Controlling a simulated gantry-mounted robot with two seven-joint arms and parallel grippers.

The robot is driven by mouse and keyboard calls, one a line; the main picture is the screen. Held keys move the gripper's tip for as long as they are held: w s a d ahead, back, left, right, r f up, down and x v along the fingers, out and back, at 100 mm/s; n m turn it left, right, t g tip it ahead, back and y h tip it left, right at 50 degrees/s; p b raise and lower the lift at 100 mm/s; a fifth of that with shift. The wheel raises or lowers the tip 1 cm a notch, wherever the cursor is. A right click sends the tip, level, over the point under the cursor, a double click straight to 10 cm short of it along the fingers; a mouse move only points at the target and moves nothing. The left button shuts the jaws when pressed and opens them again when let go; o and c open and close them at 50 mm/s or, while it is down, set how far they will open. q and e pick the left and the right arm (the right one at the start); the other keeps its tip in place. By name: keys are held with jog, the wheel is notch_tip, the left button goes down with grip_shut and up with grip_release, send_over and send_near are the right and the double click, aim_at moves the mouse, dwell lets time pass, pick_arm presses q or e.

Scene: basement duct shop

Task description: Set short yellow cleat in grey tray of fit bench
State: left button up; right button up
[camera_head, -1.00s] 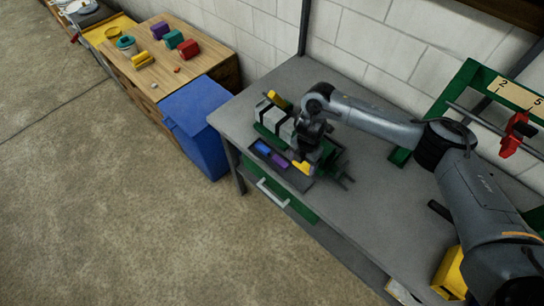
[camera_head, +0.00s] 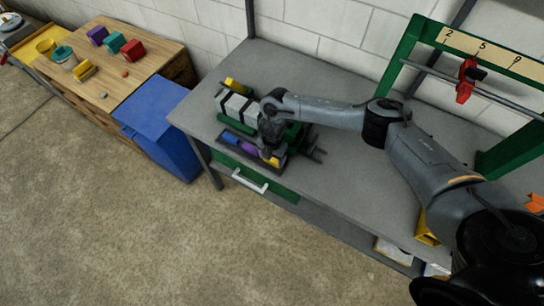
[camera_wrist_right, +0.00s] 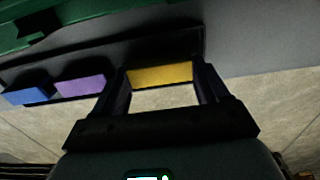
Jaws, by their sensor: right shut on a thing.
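The short yellow cleat (camera_head: 272,161) is between the jaws of my right gripper (camera_head: 271,143), at the right end of the dark grey tray (camera_wrist_right: 180,46). In the right wrist view the yellow cleat (camera_wrist_right: 160,75) lies across between both fingers, and my right gripper (camera_wrist_right: 160,84) is shut on it. A purple cleat (camera_wrist_right: 80,85) and a blue cleat (camera_wrist_right: 28,94) lie in the tray to its left. I cannot tell whether the yellow cleat touches the tray floor. My left gripper is not in view.
The tray lies near the front edge of the grey bench (camera_head: 345,190), before a green and grey fixture (camera_head: 237,106). A green frame (camera_head: 400,62) stands at the right. A blue bin (camera_head: 160,110) and a wooden bench (camera_head: 118,82) are at the left.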

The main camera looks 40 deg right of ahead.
jog(key=shift+f, duration=0.15)
jog(key=o, duration=1.1)
